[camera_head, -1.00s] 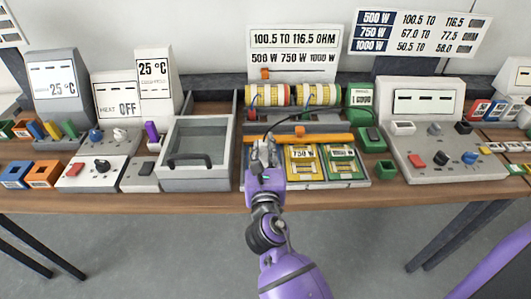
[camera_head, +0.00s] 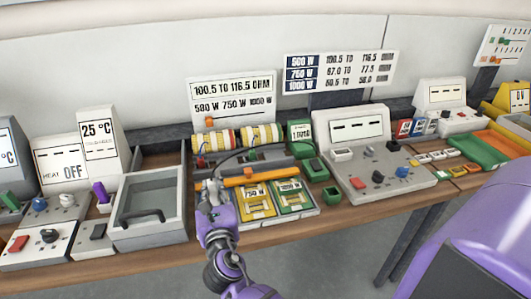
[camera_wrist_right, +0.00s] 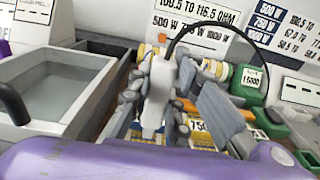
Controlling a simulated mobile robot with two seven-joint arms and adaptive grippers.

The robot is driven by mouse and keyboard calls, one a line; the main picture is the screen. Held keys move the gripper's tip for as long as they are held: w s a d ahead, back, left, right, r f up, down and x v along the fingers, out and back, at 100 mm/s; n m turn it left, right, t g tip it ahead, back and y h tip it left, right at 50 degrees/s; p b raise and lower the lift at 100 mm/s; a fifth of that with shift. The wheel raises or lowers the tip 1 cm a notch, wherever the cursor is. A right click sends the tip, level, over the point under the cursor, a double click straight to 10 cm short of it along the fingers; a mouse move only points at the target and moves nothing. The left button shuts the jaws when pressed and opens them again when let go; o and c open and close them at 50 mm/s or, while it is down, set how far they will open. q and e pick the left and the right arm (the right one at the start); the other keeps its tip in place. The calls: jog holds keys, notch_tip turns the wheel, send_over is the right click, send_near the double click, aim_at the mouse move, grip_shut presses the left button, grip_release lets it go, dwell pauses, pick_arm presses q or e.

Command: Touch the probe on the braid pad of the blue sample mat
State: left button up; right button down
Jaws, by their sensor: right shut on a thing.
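My right gripper (camera_head: 212,192) is over the left part of the mat tray (camera_head: 262,222), shut on a grey probe (camera_wrist_right: 157,92). In the right wrist view the probe stands roughly upright between the fingers, and a black cable (camera_wrist_right: 210,26) arches from its top to the right. A yellow 750 W mat (camera_head: 255,208) and a green 1000 W mat (camera_head: 292,203) lie right of the gripper. The blue mat and its braid pad are mostly hidden behind my gripper. I cannot tell whether the probe tip touches anything. My left gripper is not in view.
An orange bar (camera_head: 255,176) crosses behind the mats, with striped yellow rolls (camera_head: 258,137) behind it. A grey lidded box (camera_head: 152,222) with a dark handle stands left. A green meter (camera_head: 302,132) and a grey console (camera_head: 385,182) stand right.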

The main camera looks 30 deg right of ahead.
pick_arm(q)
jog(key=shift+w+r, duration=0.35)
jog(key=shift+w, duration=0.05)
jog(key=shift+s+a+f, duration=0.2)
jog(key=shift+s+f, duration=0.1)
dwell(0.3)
